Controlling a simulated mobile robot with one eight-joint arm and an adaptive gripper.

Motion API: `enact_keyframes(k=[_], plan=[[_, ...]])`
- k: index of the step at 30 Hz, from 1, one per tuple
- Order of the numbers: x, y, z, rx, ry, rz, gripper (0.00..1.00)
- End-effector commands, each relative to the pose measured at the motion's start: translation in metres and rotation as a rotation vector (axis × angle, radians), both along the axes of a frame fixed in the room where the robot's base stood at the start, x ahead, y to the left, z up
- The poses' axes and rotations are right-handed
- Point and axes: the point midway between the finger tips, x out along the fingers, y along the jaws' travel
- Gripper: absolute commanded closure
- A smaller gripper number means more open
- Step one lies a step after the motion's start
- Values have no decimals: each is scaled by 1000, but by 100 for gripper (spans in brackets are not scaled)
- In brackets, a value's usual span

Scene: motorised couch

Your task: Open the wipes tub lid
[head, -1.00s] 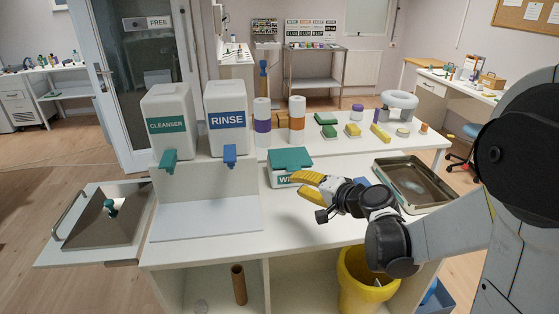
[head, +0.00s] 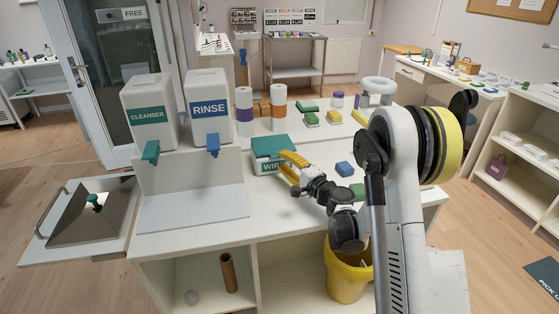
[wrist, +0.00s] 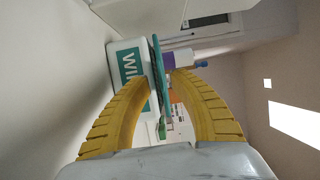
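The wipes tub (head: 264,168) is a white box on the counter, with "WI" readable on its teal front label. Its teal lid (head: 268,147) lies over the top; I cannot tell whether it is slightly raised. My gripper (head: 283,161) is at the tub's front right, its yellow fingers pointing at the lid edge. In the wrist view the fingers of my gripper (wrist: 163,78) are apart, one on each side of the lid (wrist: 158,70), which shows edge-on. The tub (wrist: 127,63) is beside the left finger. Contact with the lid is unclear.
Cleanser (head: 148,112) and rinse (head: 209,107) dispensers stand left of the tub. Wrapped rolls (head: 244,108) stand behind it. A blue block (head: 344,169) lies to its right. A yellow bin (head: 347,277) is below. The counter in front of the tub is clear.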

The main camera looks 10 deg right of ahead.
Motion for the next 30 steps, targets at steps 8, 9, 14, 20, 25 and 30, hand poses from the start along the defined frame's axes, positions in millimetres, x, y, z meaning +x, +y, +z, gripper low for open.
enact_keyframes(k=[8, 9, 14, 20, 25, 30], plan=[[22, 9, 0, 0, 0, 0, 74], [22, 9, 0, 0, 0, 0, 74], [22, 9, 1, 0, 0, 0, 74], [22, 9, 1, 0, 0, 0, 100], [22, 9, 1, 0, 0, 0, 100], [22, 9, 2, 0, 5, 0, 100]])
